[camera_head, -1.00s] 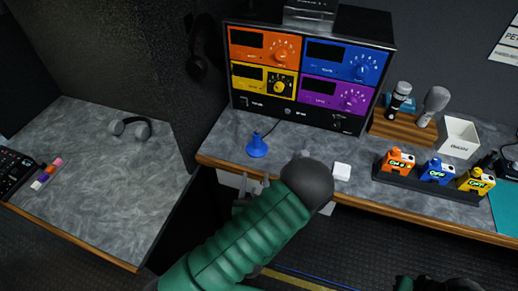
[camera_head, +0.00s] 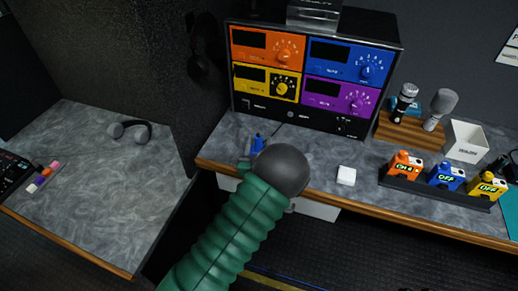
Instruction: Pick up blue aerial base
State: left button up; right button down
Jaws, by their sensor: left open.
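The blue aerial base (camera_head: 258,143) stands on the grey counter in front of the coloured radio panel. Its upper part shows just above the dark round wrist of my left arm, and its lower part is hidden. My left gripper (camera_head: 245,152) is open at the base, mostly hidden behind my green sleeve and wrist. One finger shows just left of the base. I cannot tell whether the fingers touch it. My right gripper is not in view.
The radio panel (camera_head: 290,113) stands close behind the base. A white block (camera_head: 346,176) lies to the right, then a dark tray (camera_head: 430,192) with orange, blue and yellow units. Microphones on a wooden stand (camera_head: 410,133) and a white box (camera_head: 466,141) are farther right.

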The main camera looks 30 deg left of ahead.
pick_arm(q)
grip_shut()
dwell(0.3)
dwell(1.1)
